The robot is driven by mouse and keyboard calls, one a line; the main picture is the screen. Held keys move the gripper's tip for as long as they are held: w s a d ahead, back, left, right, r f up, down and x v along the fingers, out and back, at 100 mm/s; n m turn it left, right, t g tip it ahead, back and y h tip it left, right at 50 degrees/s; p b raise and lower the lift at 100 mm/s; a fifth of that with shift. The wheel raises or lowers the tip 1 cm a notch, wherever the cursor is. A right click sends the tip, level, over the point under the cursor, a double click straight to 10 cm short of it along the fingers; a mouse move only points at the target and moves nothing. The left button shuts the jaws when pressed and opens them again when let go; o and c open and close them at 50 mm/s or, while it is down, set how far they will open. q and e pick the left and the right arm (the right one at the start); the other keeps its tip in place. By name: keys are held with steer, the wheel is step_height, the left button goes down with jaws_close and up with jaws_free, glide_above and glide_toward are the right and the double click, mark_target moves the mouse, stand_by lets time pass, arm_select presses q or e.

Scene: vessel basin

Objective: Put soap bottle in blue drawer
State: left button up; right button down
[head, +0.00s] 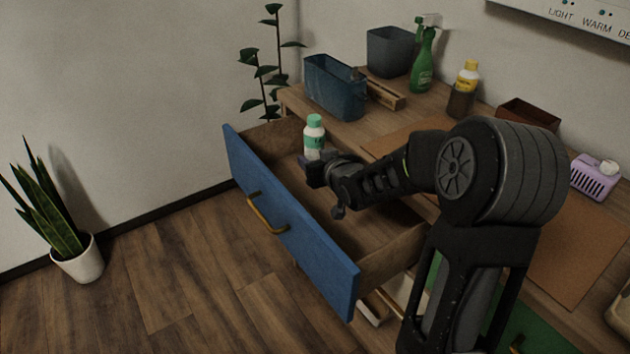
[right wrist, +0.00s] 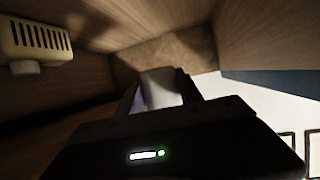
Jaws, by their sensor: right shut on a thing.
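The soap bottle (head: 314,138) is white with a green cap and label. It stands upright at the far end of the open blue drawer (head: 290,216), within its walls in the head view. My right gripper (head: 314,172) is shut on the bottle's lower part, low inside the drawer. In the right wrist view the white bottle (right wrist: 160,86) shows between the two fingers. Its base is hidden, so I cannot tell if it touches the drawer floor. My left gripper is not in view.
On the desk stand a blue bin (head: 334,88), a grey bin (head: 391,52), a green spray bottle (head: 424,62), a yellow-capped bottle (head: 464,90) and a purple basket (head: 594,178). A potted plant (head: 76,258) stands on the floor. The drawer's near part is empty.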

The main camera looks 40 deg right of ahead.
steer(key=shift+f, duration=0.15)
steer(key=shift+f+b, duration=0.6)
steer(key=shift+f, duration=1.65)
steer(key=shift+f+b, duration=0.55)
steer(key=shift+b, duration=0.1)
steer(key=c, duration=0.8)
jaws_free()
